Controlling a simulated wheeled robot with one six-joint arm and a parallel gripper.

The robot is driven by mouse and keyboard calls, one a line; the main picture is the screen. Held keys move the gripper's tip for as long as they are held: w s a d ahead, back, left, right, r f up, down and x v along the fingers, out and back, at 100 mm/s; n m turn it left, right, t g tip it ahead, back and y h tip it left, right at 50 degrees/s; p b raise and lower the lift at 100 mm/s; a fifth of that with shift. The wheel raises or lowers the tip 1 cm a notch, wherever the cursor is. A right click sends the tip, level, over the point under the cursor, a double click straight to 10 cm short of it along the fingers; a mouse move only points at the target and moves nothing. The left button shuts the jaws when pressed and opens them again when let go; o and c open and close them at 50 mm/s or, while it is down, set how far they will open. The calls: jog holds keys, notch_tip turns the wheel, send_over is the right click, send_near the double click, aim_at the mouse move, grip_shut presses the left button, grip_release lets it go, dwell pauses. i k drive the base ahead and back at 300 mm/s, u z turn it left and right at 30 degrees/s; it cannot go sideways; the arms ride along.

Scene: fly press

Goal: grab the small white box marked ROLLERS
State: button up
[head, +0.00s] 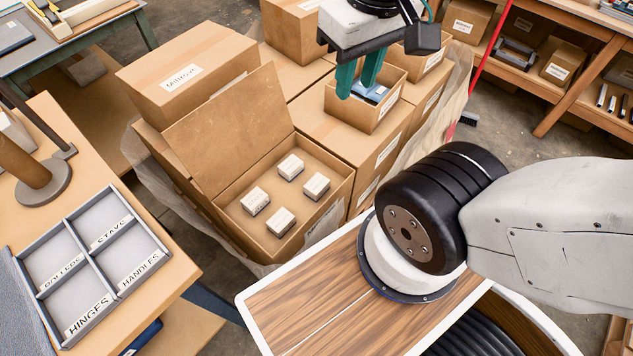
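Several small white boxes stand apart from each other inside an open cardboard carton (240,223): one at the back (290,167), one at the left (255,201), one at the right (316,186) and one at the front (281,222). Their markings are too small to read, so I cannot tell which one says ROLLERS. My gripper (358,84) hangs above and to the right of the carton, at the top of the view. Its two teal fingers are apart with nothing seen between them. It is clear of the white boxes.
The carton's raised flap (229,128) stands at its back left. A smaller open carton (364,111) with a blue item is behind my fingers. Closed cartons (187,75) surround them. A grey divided tray (91,262), with compartments labelled ROLLERS, STAYS, HINGES and HANDLES, lies on the left bench.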

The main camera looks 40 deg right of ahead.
aim_at(282, 220)
jog(key=u, duration=0.95)
jog(key=k, duration=0.75)
jog(key=z, duration=1)
jog(key=i, duration=0.5)
